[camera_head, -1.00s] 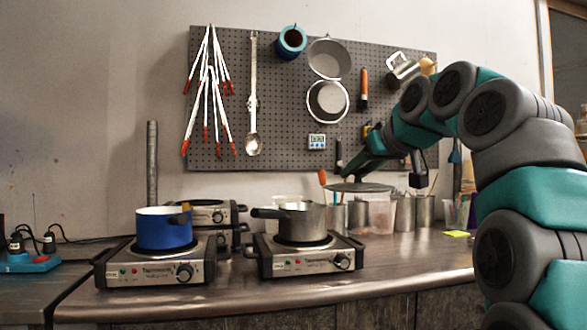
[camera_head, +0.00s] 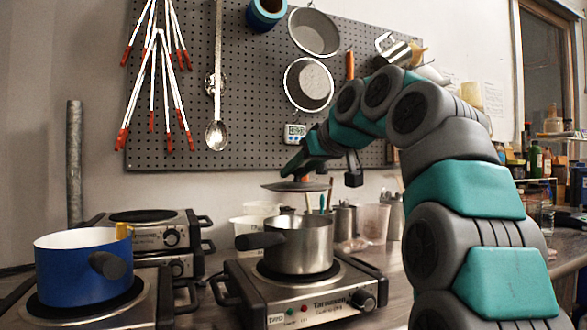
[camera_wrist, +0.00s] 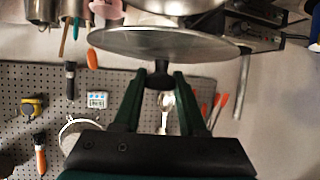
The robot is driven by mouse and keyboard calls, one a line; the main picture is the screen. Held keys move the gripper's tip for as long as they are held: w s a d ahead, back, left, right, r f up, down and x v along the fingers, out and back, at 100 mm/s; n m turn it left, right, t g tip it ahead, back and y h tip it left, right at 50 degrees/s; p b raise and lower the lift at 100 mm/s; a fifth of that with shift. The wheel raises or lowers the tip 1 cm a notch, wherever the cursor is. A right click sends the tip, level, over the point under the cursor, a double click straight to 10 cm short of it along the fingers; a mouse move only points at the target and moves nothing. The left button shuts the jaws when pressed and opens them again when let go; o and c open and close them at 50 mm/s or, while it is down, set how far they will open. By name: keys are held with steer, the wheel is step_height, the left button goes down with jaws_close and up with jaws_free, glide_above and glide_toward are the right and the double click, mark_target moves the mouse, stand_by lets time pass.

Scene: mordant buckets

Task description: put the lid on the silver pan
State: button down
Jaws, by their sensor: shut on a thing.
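The silver pan (camera_head: 303,244) stands upright and uncovered on the right front hot plate (camera_head: 300,293), its dark handle pointing left. My gripper (camera_head: 298,176) is shut on the knob of a flat round lid (camera_head: 283,187). In the wrist view, my gripper (camera_wrist: 160,78) pinches the dark knob, and the lid (camera_wrist: 160,43) spreads out beyond the fingertips. In the head view the lid appears above the pan, apart from it; their distance in depth is hard to tell. Part of the pan (camera_wrist: 178,4) shows at the top of the wrist view.
A blue pot (camera_head: 80,270) stands on the left hot plate (camera_head: 100,318). Another stacked hot plate (camera_head: 150,235) is behind it. Clear containers (camera_head: 372,222) and metal cups stand behind the silver pan. A pegboard (camera_head: 250,120) with hanging tools backs the counter.

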mark_target(300, 183)
steer(key=shift+f+b, duration=0.4)
steer(key=shift+f, duration=1.2)
steer(key=shift+f+b, duration=0.85)
steer(key=shift+f, duration=0.25)
steer(key=shift+s, duration=0.15)
steer(key=shift+d+f+b, duration=0.1)
steer(key=shift+f+b, duration=0.65)
steer(key=shift+b, duration=0.05)
steer(key=shift+c, duration=1.9)
jaws_free()
